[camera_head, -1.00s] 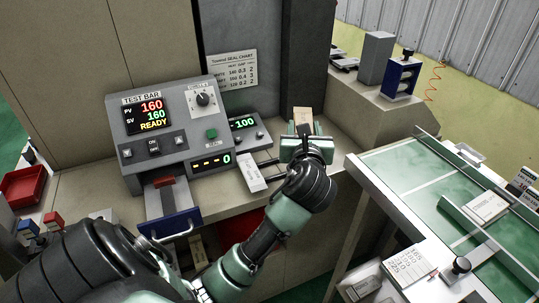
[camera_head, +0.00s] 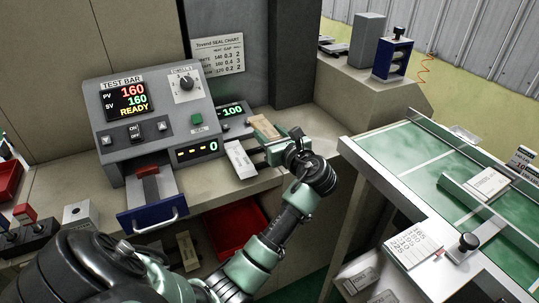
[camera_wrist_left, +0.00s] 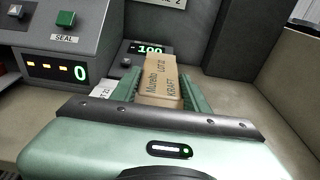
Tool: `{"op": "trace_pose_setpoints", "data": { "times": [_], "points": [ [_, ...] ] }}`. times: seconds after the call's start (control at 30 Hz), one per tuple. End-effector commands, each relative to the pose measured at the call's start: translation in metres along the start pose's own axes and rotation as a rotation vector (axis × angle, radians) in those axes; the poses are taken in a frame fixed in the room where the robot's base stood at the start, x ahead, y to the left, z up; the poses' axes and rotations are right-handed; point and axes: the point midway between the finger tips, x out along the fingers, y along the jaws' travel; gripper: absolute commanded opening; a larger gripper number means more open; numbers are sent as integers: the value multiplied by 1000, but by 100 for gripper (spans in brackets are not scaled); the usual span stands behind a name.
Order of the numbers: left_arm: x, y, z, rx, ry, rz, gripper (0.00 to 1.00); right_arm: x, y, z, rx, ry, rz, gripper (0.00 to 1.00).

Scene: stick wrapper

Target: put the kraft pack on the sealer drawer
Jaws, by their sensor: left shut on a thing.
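The kraft pack (camera_head: 263,127) is a brown block. It shows close up in the left wrist view (camera_wrist_left: 160,82), with "KRAFT" and "LOT 22" printed on it. My left gripper (camera_head: 272,146) is shut on it, beside the small unit reading -100; whether the pack touches the surface under it I cannot tell. The sealer drawer (camera_head: 150,198) stands out from the sealer at lower left, with a blue front and a metal handle. A red-topped grey piece is above its back. My right gripper is out of view.
The sealer (camera_head: 155,120) reads 160, 160 and READY. A white pack (camera_head: 240,160) lies between the sealer and my left gripper. A red bin (camera_head: 236,228) sits below the counter. A green-topped table (camera_head: 400,160) stands at right.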

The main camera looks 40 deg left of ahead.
Motion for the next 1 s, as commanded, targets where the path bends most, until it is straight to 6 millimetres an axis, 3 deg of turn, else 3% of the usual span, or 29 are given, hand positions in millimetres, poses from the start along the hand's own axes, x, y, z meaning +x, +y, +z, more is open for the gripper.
{"op": "trace_pose_setpoints", "data": {
  "times": [0.1,0.27,0.5,0.93,0.97,1.0],
  "points": [
    [3,0,-19,2,0,-1,1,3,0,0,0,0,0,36],
    [4,0,-31,2,0,-1,1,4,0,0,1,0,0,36],
    [10,0,-64,2,0,-1,1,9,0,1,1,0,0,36],
    [11,0,-70,0,0,-2,1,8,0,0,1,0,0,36],
    [11,0,-70,-1,-1,-2,50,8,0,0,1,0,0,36],
    [11,0,-70,-1,-1,-2,62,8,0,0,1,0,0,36]
  ]
}}
